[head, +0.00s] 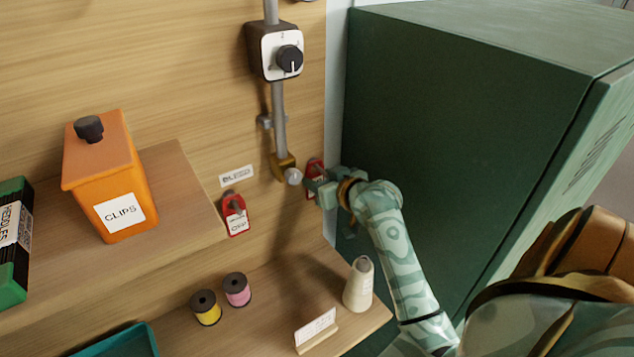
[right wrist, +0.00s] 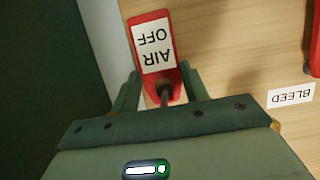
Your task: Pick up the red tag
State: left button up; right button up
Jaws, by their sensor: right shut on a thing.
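A red tag (head: 314,166) with a white label is at the right edge of the wooden wall panel, partly hidden by my right gripper (head: 324,188). In the right wrist view the red tag (right wrist: 154,48) reads "AIR OFF" upside down. Its narrow end lies between the fingers of my right gripper (right wrist: 160,92), by a dark peg, and the jaws are shut on it. I cannot tell whether it is still on the peg. A second red tag (head: 235,215) hangs on the panel to the left. My left gripper is not in view.
A valve pipe (head: 278,110) with a dial box (head: 281,52) is above. A dark green cabinet (head: 450,120) stands right. The lower shelf holds a white cone (head: 358,285), a card stand (head: 316,331) and two spools (head: 206,307). An orange clips box (head: 102,175) stands left.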

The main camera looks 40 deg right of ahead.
jog(key=shift+f, duration=0.1)
jog(key=shift+s, duration=0.1)
jog(key=shift+r, duration=0.55)
jog(key=shift+s+r+b, duration=0.1)
jog(key=shift+s+b, duration=0.2)
jog(key=shift+s, duration=0.05)
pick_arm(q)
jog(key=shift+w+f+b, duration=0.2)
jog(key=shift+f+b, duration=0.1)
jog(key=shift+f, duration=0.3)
pick_arm(e)
jog(key=s+a, duration=0.2)
jog(key=s, duration=1.5)
jog(key=shift+r, duration=0.15)
jog(key=shift+s, duration=0.1)
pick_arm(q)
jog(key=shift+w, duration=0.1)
